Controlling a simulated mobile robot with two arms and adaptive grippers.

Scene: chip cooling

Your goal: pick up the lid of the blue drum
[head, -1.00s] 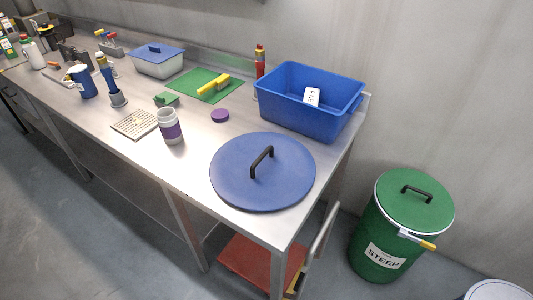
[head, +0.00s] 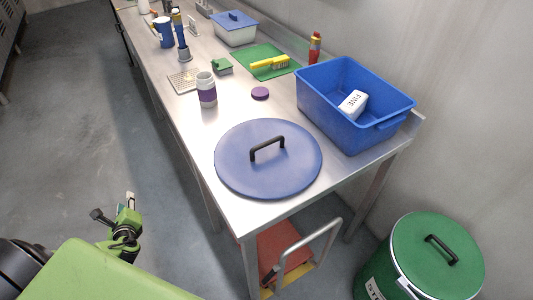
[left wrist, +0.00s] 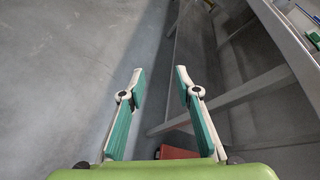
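The blue drum lid (head: 240,166) is a round disc with a black bar handle (head: 267,148). It lies flat on the near end of the steel table, handle up. My left gripper (head: 127,224) is over the floor at the lower left, left of the table and apart from the lid. In the left wrist view my left gripper (left wrist: 158,85) has its two green-padded fingers spread with nothing between them; the lid is not in that view. My right gripper is not in view. No blue drum is in view.
A blue bin (head: 335,115) with a white block (head: 352,104) inside stands behind the lid. A cup (head: 206,92) and purple disc (head: 260,93) are beyond it. A green drum (head: 440,255) stands on the floor at right. A red-decked cart (head: 285,250) is under the table end.

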